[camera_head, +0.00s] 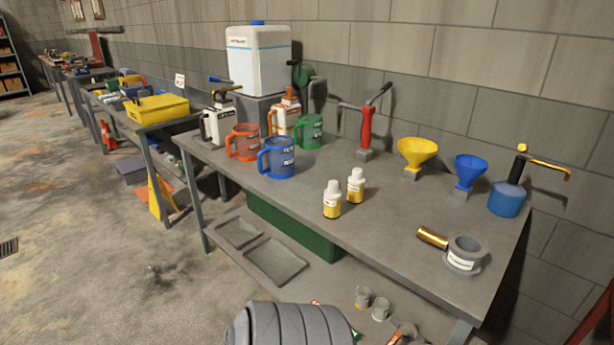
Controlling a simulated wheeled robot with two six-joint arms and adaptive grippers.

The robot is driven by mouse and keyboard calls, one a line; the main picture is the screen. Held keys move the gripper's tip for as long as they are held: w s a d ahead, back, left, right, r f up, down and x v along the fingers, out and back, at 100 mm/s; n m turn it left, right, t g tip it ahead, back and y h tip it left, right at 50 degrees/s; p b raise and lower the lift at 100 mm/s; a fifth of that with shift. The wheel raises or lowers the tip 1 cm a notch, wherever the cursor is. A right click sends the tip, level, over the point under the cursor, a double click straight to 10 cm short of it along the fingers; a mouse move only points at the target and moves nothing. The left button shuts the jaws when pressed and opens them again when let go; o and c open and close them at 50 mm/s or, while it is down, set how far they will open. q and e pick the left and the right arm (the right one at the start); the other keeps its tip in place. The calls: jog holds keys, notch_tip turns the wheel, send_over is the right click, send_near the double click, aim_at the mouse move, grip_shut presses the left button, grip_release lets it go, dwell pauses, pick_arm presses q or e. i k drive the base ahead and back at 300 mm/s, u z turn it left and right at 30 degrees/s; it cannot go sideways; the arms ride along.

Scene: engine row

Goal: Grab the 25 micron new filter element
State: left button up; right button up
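No marking reading 25 micron can be made out in the camera_head view. A grey, ring-shaped cup (465,252) with a white label stands near the right front corner of the grey workbench (380,225); its label is too small to read. A short gold cylinder (432,237) lies on its side just left of the cup. I cannot tell whether either is a filter element. Two small grey cups (371,304) and other small parts (405,332) sit low under the bench, partly cut off. Neither of my grippers is in view.
Blue (277,158), orange (243,143) and green (309,131) jugs stand on the bench's left half. Two small bottles (345,195) stand mid-bench. A yellow funnel (416,152), blue funnel (468,171) and blue pump can (507,199) line the back right. Open floor lies left.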

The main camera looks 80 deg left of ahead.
aim_at(333, 194)
jog(key=u, duration=0.95)
jog(key=i, duration=0.95)
jog(key=u, duration=0.85)
